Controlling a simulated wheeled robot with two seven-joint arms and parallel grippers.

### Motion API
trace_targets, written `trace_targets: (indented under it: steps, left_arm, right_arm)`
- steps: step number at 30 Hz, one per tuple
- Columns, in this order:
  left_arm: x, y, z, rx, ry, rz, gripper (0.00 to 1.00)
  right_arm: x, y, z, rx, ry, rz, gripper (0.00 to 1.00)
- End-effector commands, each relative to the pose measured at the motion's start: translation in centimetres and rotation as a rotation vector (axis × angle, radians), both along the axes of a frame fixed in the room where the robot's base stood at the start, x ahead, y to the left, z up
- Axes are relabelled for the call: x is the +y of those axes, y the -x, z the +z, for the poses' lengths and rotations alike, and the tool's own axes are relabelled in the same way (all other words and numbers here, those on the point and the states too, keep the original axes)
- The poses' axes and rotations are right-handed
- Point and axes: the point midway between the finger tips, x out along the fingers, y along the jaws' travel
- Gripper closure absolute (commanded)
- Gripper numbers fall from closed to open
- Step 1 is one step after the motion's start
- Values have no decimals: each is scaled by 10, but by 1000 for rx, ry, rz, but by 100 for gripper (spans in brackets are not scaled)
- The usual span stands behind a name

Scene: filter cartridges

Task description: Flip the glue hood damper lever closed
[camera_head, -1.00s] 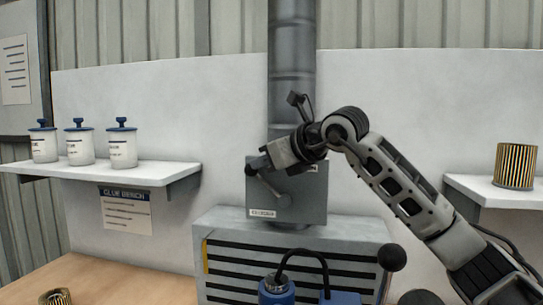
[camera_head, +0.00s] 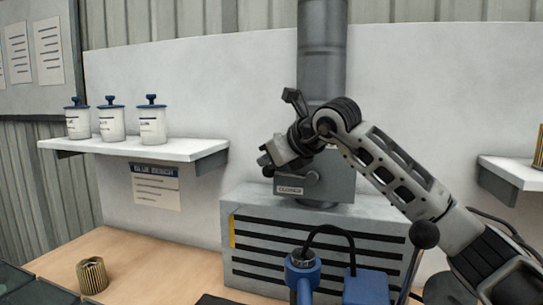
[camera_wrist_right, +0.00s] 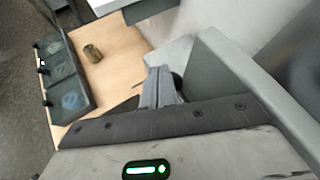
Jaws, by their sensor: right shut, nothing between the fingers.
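The glue hood damper is a grey box (camera_head: 335,188) at the foot of a round grey duct (camera_head: 322,60). Its lever (camera_head: 312,177) shows only in part, as a grey pivot on the box front just above a white label (camera_head: 290,190) that seems to read CLOSED. The rest of the lever is behind my right gripper, so its angle is hard to tell. My right gripper (camera_head: 267,166) is shut and empty, at the left side of the box beside the lever; contact cannot be told. Its shut fingers also show in the right wrist view (camera_wrist_right: 160,86). My left gripper is out of view.
A slatted grey hood (camera_head: 310,250) stands below the damper, with a blue fitting and black hose (camera_head: 303,270) in front. A shelf (camera_head: 135,148) with white jars is at left. A filter cartridge (camera_head: 92,275) stands on the wooden bench (camera_head: 150,262).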

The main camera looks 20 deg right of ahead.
Motion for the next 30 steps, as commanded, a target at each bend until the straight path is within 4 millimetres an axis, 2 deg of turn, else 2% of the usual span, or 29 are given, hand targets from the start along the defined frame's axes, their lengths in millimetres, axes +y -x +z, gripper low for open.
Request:
trace_targets:
  steps: [20,23,28,30]
  left_arm:
    - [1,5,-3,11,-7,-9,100]
    - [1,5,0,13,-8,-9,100]
    - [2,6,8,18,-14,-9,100]
    - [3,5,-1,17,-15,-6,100]
  right_arm:
    - [1,0,-1,0,0,1,100]
    - [2,2,7,-1,1,3,100]
    - [7,14,35,-3,0,7,100]
    - [13,20,46,-6,-1,10,100]
